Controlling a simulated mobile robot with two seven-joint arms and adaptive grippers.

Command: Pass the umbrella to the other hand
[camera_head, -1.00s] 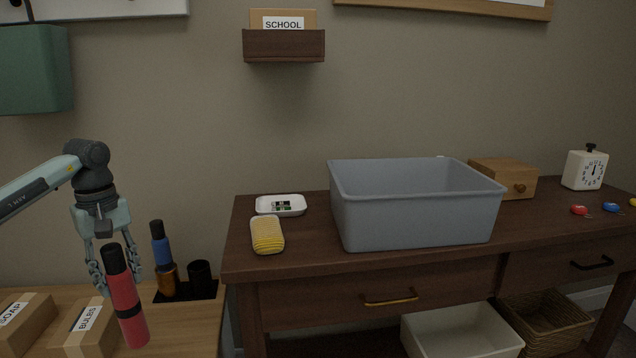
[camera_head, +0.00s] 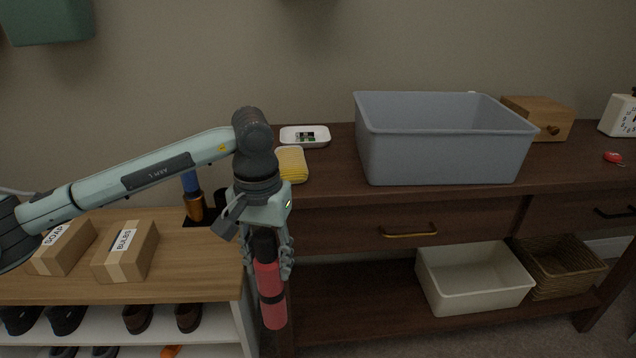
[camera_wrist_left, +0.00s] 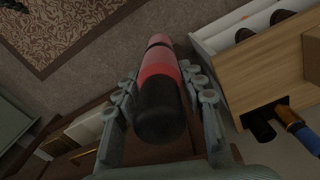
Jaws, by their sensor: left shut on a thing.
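A folded red umbrella with a black handle and black band (camera_head: 271,299) hangs in my left gripper (camera_head: 271,255) in the head view. The gripper is shut on its black upper end, and the red part points down. It is in front of the dark wooden console, near the right end of the light wood shoe bench. In the left wrist view the umbrella (camera_wrist_left: 160,70) lies between the two fingers, black end toward the camera. My right gripper does not show in any view.
The dark console (camera_head: 330,210) carries a grey bin (camera_head: 440,150), a yellow sponge (camera_head: 291,164) and a white dish (camera_head: 305,136). A cream bin (camera_head: 475,280) stands on the console's lower shelf.

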